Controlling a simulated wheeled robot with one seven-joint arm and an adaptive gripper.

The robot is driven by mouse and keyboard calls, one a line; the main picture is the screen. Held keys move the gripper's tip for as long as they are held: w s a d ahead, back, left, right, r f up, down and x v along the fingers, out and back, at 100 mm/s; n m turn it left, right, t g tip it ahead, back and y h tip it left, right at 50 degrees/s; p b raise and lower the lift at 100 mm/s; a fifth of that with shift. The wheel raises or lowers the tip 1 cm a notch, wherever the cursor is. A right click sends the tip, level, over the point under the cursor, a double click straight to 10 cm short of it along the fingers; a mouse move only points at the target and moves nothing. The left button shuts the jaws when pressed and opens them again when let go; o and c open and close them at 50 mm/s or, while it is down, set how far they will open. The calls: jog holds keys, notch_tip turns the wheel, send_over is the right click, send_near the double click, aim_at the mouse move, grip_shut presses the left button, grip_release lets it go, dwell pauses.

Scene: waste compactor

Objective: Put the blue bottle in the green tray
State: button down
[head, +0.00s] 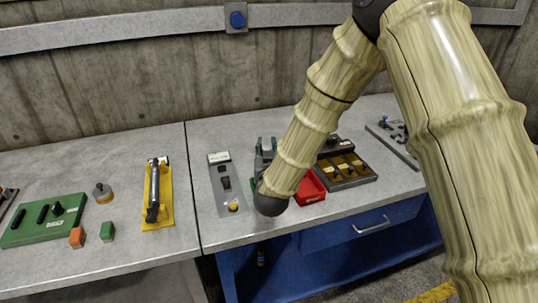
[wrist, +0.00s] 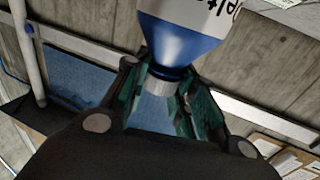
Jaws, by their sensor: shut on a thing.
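The blue bottle (wrist: 182,38) fills the top middle of the wrist view, with a white label with dark letters, a blue shoulder and a grey neck or cap end. My gripper (wrist: 168,82) has its greenish fingers on either side of that narrow end and is shut on it. In the head view my gripper (head: 265,147) is over the right-hand bench, partly hidden by my arm; the bottle cannot be made out there. A flat green tray (head: 42,233) with dark pieces on it lies on the left bench, well left of my gripper.
An orange block (head: 77,237), a green block (head: 107,231), a round grey-and-orange piece (head: 103,194) and a yellow holder (head: 165,212) are near the green tray. A grey switch panel (head: 221,172), a red bin (head: 312,190) and a dark tray (head: 347,179) are on the right bench.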

jog(key=shift+w+f+p, duration=0.1)
jog(key=shift+f+p, duration=0.6)
jog(key=shift+f, duration=1.05)
jog(key=shift+f, duration=0.15)
jog(key=c, duration=1.2)
grip_release()
jog(key=shift+o, duration=0.2)
jog(key=s+b, duration=0.3)
jog(key=s, duration=0.9)
jog(key=shift+d+r, duration=0.2)
jog(key=shift+d, duration=0.15)
